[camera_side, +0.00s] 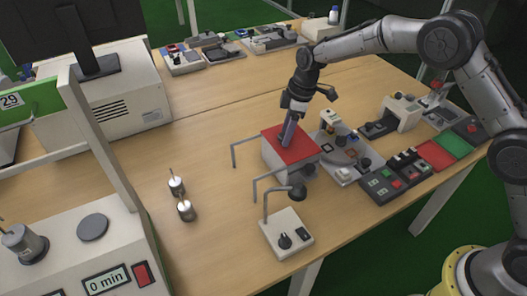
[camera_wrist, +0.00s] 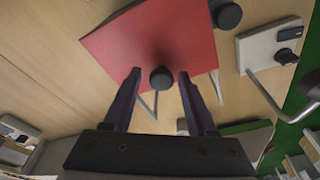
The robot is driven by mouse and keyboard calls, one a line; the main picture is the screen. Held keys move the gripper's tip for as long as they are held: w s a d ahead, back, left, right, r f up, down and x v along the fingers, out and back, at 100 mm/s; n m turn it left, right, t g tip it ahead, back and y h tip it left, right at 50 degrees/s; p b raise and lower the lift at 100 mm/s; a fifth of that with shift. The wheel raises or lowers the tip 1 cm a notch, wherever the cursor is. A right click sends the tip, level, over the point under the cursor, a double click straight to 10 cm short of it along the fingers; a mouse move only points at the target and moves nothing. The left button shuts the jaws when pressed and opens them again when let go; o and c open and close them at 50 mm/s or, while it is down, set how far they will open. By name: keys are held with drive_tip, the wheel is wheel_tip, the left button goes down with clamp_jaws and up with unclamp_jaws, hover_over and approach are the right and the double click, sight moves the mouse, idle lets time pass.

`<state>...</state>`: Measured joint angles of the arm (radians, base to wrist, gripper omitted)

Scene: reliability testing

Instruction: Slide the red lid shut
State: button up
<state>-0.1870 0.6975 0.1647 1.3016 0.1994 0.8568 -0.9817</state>
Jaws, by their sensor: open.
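The red lid (camera_side: 301,154) lies on top of a pale box (camera_side: 274,162) near the middle of the table. In the wrist view the red lid (camera_wrist: 125,45) fills the upper middle, and a round black knob (camera_wrist: 161,78) stands out near its edge. My gripper (camera_side: 287,141) points down at the lid. In the wrist view my gripper (camera_wrist: 160,74) is open, with one dark finger on each side of the knob. Whether the fingers touch the knob cannot be told. The box's inside is not visible.
Thin grey bent rods (camera_side: 254,187) stand beside the box. A white control box with a black knob (camera_side: 285,241) sits in front. Two small metal weights (camera_side: 186,210) stand to the left. Button panels (camera_side: 396,177) and devices crowd the right; bare table lies left of the box.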

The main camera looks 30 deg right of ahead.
drive_tip(key=shift+w+a+v, duration=0.15)
drive_tip(key=shift+a+v, duration=0.05)
drive_tip(key=shift+v, duration=1)
drive_tip(key=shift+w+a+v, duration=0.1)
drive_tip(key=shift+a+v, duration=0.1)
drive_tip(key=shift+v, duration=1.05)
drive_tip(key=shift+r, duration=0.1)
wheel_tip(320, 180, up, 5)
drive_tip(key=t, duration=0.1)
wheel_tip(320, 180, up, 8)
drive_tip(key=t, duration=0.1)
hover_over(300, 144)
drive_tip(key=s+d+r+m+t, duration=0.2)
drive_tip(key=s+d+r, duration=0.3)
drive_tip(key=s+r, duration=0.6)
drive_tip(key=s+d+f+m+t+h, duration=0.1)
drive_tip(key=s+d+m, duration=0.1)
drive_tip(key=s, duration=0.6)
drive_tip(key=s+d+m, duration=0.2)
drive_tip(key=s, duration=0.5)
drive_tip(key=s+d+f+m+h, duration=0.1)
drive_tip(key=s+f+m, duration=0.5)
drive_tip(key=s+f, duration=0.3)
drive_tip(key=shift+s+d+f+g, duration=0.2)
drive_tip(key=shift+s+d+g, duration=0.1)
drive_tip(key=shift+s, duration=0.25)
